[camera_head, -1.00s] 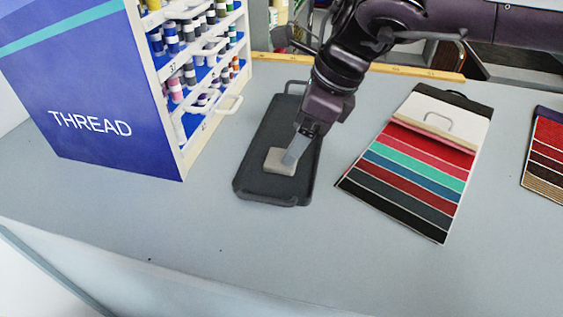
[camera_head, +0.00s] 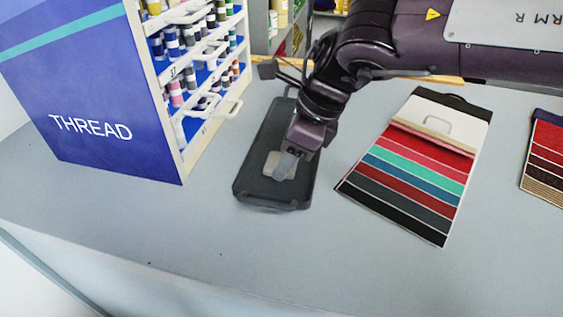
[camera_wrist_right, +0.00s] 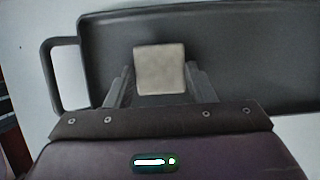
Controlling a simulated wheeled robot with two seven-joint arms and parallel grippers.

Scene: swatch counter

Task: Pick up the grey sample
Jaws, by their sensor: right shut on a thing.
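The grey sample (camera_head: 269,164) is a small, pale grey square with rounded corners. It shows over the dark tray (camera_head: 248,190), and also in the right wrist view (camera_wrist_right: 160,69). My right gripper (camera_head: 284,166) reaches down over the tray and is shut on the sample, with a finger on either side of it. In the head view a finger covers part of the sample. I cannot tell whether the sample touches the tray floor. My left gripper is not in view.
A blue thread rack (camera_head: 110,100) with spools and white handles stands left of the tray. A striped swatch card (camera_head: 415,165) lies to the right, with another (camera_head: 545,155) at the right edge. The front of the counter (camera_head: 220,240) is clear.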

